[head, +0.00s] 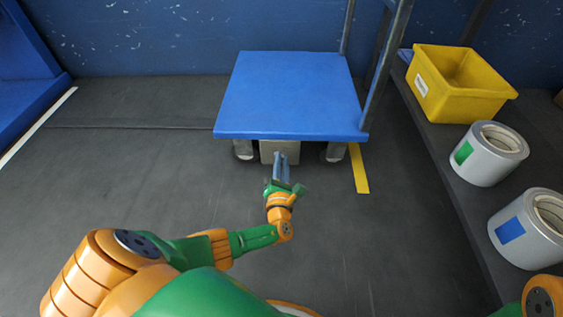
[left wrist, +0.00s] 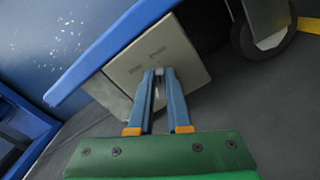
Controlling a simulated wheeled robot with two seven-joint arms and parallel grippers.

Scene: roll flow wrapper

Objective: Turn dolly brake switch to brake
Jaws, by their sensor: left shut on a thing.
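The dolly (head: 290,95) has a blue flat deck on wheels. A beige switch box (head: 267,151) sits under its front edge; it also shows in the left wrist view (left wrist: 178,48), with two dark label marks on its face. My left gripper (head: 281,156) reaches the front of the box. In the left wrist view its two blue fingers (left wrist: 159,75) are at the box face, shut on the small grey brake switch (left wrist: 159,80). The fingers hide most of the switch, so I cannot tell its position. My right gripper is out of view.
A dolly wheel (left wrist: 263,38) stands right of the box. At right, a dark shelf (head: 455,190) bears a yellow bin (head: 432,100) and two grey rolls, one with a green label (head: 485,160), one with a blue label (head: 520,240). Yellow tape (head: 359,172) marks the floor. The floor at left is clear.

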